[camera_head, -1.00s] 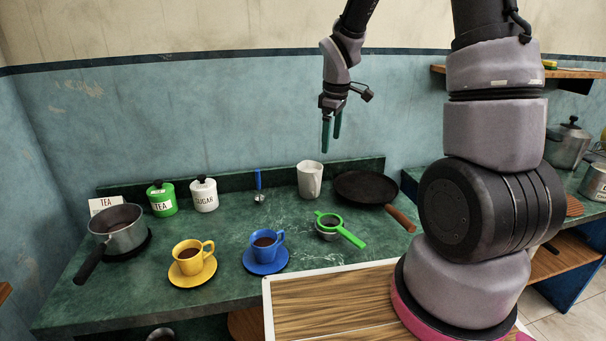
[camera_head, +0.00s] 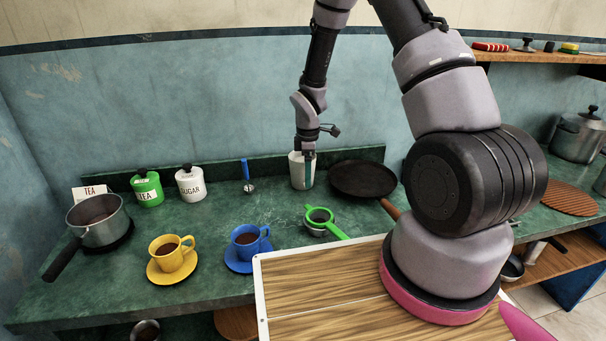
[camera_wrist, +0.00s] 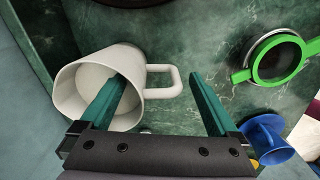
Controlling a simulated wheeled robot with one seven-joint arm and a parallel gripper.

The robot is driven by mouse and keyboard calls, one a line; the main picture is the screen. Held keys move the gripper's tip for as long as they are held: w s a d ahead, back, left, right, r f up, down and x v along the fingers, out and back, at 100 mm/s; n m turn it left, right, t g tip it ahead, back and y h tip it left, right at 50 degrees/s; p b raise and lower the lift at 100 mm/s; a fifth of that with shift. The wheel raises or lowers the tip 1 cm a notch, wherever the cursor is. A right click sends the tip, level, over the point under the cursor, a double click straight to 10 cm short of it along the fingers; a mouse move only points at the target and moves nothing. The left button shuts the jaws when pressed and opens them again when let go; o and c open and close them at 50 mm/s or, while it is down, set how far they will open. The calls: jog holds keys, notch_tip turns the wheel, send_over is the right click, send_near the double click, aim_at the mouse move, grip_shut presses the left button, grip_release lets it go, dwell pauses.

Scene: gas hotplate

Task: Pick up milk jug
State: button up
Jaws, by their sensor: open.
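The milk jug is the plain white jug (camera_head: 297,175), standing upright at the back of the green counter in the head view. In the wrist view the white jug (camera_wrist: 70,95) shows its open mouth, with its handle pointing right. My gripper (camera_head: 306,158) is open at the jug's top. In the wrist view my gripper (camera_wrist: 157,76) has its left finger over or inside the jug's mouth and its right finger beyond the handle. The jug's right wall and handle lie between the fingers. I cannot tell whether either finger touches the jug.
A dark pan (camera_head: 362,178) stands right of the jug. A green strainer (camera_head: 320,216) over a small bowl is in front. A blue cup (camera_head: 247,240), a yellow cup (camera_head: 171,255), canisters and a saucepan (camera_head: 98,222) stand left. The backsplash is close behind the jug.

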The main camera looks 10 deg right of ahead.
jog(key=shift+f, duration=2)
grip_shut()
jog(key=shift+r, duration=0.1)
